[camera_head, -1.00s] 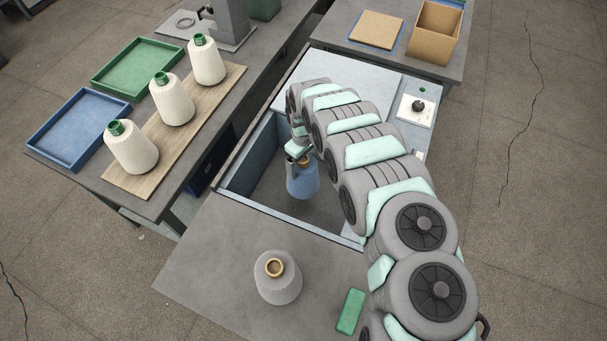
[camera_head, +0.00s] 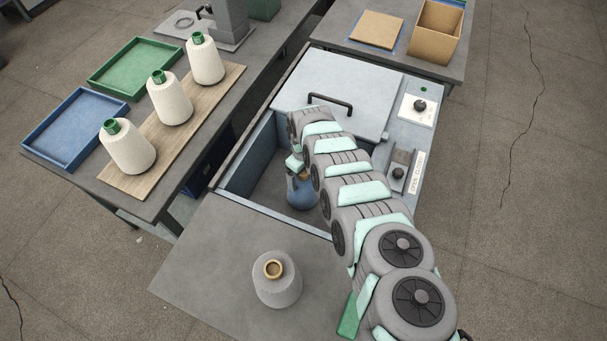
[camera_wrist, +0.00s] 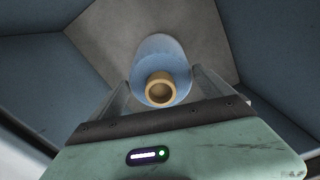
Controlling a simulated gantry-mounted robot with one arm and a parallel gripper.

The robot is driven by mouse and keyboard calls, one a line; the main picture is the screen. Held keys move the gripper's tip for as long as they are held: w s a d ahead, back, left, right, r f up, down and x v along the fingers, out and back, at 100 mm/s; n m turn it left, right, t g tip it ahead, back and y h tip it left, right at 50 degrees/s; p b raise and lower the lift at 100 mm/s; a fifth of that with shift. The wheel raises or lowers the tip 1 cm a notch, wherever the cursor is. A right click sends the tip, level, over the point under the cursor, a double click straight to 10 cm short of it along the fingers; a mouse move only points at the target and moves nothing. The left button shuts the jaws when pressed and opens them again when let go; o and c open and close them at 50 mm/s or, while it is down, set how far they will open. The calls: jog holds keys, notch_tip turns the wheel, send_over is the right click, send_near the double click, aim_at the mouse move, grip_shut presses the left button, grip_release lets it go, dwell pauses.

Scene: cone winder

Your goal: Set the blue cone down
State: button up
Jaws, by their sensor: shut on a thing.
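The blue cone (camera_head: 303,194) is upright inside the open well of the winder (camera_head: 258,187), its tan core end at the top. It also shows in the wrist view (camera_wrist: 162,62), with the core (camera_wrist: 160,89) facing the camera. My gripper (camera_head: 297,170) is shut on the cone near its top, one finger on each side. The arm and gripper hide part of the cone. I cannot tell whether its base touches the well floor (camera_wrist: 120,35).
The well's walls (camera_wrist: 50,75) stand close around. A grey cone (camera_head: 277,280) and a green block (camera_head: 349,315) are on the near tabletop. A lid with a black handle (camera_head: 331,103) lies behind the well. White cones (camera_head: 171,98) stand on a board to the left.

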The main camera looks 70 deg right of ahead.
jog(key=shift+d, duration=0.1)
jog(key=o, duration=1.8)
notch_tip(320, 180, up, 11)
jog(key=p, duration=0.2)
jog(key=shift+r+p, duration=0.1)
jog(key=shift+p, duration=0.3)
jog(key=shift+r, duration=0.5)
